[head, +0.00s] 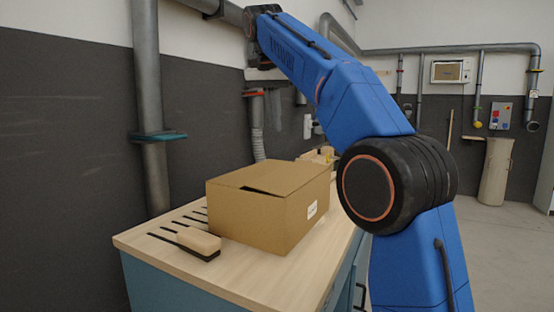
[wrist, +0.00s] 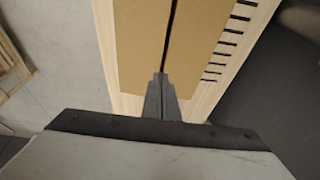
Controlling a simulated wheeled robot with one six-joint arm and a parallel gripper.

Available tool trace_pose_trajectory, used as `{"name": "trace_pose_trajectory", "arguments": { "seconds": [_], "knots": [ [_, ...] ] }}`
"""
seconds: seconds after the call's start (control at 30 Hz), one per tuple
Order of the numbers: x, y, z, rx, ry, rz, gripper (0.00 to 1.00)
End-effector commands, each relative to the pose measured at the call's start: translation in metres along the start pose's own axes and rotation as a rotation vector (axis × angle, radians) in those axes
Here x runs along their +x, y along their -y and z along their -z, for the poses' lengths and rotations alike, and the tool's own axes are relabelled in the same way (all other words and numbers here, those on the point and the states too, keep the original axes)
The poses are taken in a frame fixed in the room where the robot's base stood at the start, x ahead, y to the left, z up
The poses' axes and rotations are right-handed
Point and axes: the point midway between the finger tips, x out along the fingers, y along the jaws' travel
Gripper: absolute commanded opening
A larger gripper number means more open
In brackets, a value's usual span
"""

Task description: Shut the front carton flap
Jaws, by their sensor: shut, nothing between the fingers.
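The brown carton (head: 290,215) stands on the bench with a white label on its right side. Its top flaps lie nearly flat, with a dark gap between them in the head view. The wrist view shows two top flaps, one left (wrist: 138,40) and one right (wrist: 195,40), with a dark slit between them. My gripper (wrist: 161,75) is shut and empty, and its tips appear over the slit. I cannot tell whether they touch the cardboard. The gripper's fingers are not clearly visible in the head view.
A brush with a wooden block (head: 199,240) lies on the wooden bench top (head: 150,243), left of the carton. Dark slots run along the bench's left side. A grey wall pipe (head: 147,100) stands behind at left. More small items lie behind the carton.

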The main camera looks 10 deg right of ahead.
Motion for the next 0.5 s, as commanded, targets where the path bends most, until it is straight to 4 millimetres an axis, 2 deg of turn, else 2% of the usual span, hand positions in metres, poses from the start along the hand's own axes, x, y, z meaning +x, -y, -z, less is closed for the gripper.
{"name": "trace_pose_trajectory", "arguments": {
  "seconds": [0.5],
  "knots": [
    [0.077, -0.001, -0.001, 0.002, 0.002, -0.002, 0.00]
  ]
}}
